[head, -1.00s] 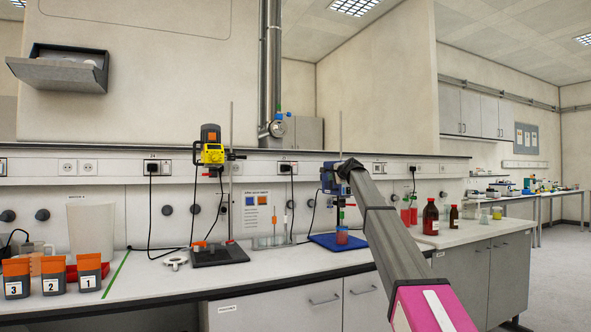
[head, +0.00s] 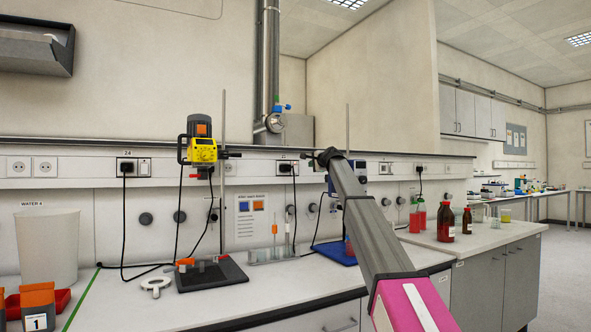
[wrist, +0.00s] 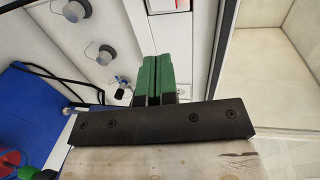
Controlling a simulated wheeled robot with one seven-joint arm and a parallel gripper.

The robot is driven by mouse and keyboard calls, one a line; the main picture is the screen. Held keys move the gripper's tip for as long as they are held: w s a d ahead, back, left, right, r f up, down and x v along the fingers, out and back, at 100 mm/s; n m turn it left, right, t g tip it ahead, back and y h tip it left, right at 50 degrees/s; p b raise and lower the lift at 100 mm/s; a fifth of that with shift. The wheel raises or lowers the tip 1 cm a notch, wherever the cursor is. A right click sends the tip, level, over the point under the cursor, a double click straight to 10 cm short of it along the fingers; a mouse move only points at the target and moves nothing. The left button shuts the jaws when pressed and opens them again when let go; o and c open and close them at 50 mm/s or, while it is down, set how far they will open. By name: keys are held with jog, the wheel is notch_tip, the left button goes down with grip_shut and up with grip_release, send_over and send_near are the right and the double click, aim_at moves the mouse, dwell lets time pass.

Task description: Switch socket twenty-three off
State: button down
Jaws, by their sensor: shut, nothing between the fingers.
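In the head view, a wall socket (head: 286,168) with a black plug and cord sits on the white rail left of my arm's end. Its label is too small to read, so I cannot confirm it is twenty-three. The socket to its left (head: 126,167) is marked 24. My gripper shows in the wrist view (wrist: 158,78) with its green fingers together and nothing between them. A white plate with a red patch (wrist: 190,8) shows beyond the fingertips, cut by the frame edge. In the head view my arm's end is close to the rail, right of the unreadable socket. Its switch position cannot be told.
A yellow overhead stirrer (head: 203,150) stands left on the bench, and a blue-based device (head: 337,252) is behind my arm. Red and brown bottles (head: 445,222) stand to the right. Black cords hang below the rail.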

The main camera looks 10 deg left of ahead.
aim_at(297, 167)
jog(key=shift+w, duration=0.1)
dwell(0.3)
jog(key=x, duration=0.8)
jog(key=r+x, duration=0.1)
jog(key=x, duration=0.4)
jog(key=shift+w, duration=0.15)
jog(key=shift+w+a+r, duration=0.1)
jog(key=shift+w+a, duration=0.1)
jog(key=shift+a, duration=0.05)
jog(key=shift+w+a+r, duration=0.15)
jog(key=shift+w+a, duration=0.1)
jog(key=shift+w, duration=0.1)
jog(key=shift+s+d, duration=0.4)
jog(key=shift+s, duration=0.15)
jog(key=r+v, duration=0.2)
jog(key=v, duration=1)
jog(key=shift+r, duration=0.4)
